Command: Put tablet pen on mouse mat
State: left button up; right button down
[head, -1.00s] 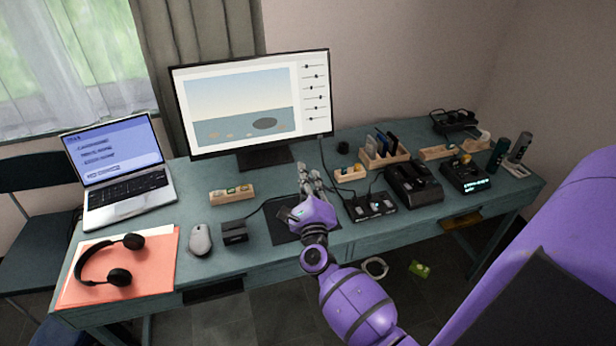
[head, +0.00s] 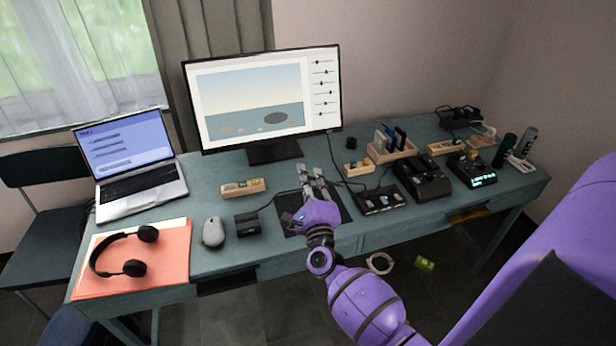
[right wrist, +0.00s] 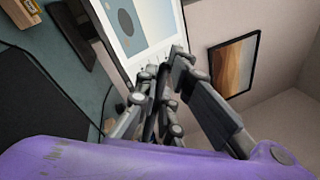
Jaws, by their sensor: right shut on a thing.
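The mouse mat (head: 288,223) is a dark mat near the desk's front edge, right of the mouse, in the head view. My right gripper (head: 311,172) is above it, hiding part of it. In the right wrist view, my right gripper (right wrist: 164,68) is shut on a thin dark thing, which I take to be the tablet pen (right wrist: 163,118); the fingers hide much of it. The dark mat also shows at the left of the right wrist view (right wrist: 35,112). My left gripper is out of view.
The monitor (head: 265,95) stands behind the mat. A mouse (head: 213,232) and a small black box (head: 247,225) lie to its left. A black device with buttons (head: 380,200) lies to its right. A wooden holder (head: 242,188) is behind left.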

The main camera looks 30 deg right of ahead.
notch_tip(320, 180, down, 11)
jog(key=b, duration=0.7)
jog(key=shift+s+r+b, duration=0.1)
jog(key=shift+r+b, duration=0.05)
jog(key=shift+b, duration=0.15)
jog(key=shift+f+b, duration=0.65)
jog(key=shift+f, duration=0.1)
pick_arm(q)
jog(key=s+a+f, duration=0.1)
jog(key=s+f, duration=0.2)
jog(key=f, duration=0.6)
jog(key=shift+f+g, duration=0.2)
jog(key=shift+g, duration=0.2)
pick_arm(e)
jog(key=shift+f, duration=0.15)
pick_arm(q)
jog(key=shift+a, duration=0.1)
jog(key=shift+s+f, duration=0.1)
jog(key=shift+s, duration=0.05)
pick_arm(e)
jog(key=c, duration=1.6)
grip_release()
jog(key=shift+o, duration=0.2)
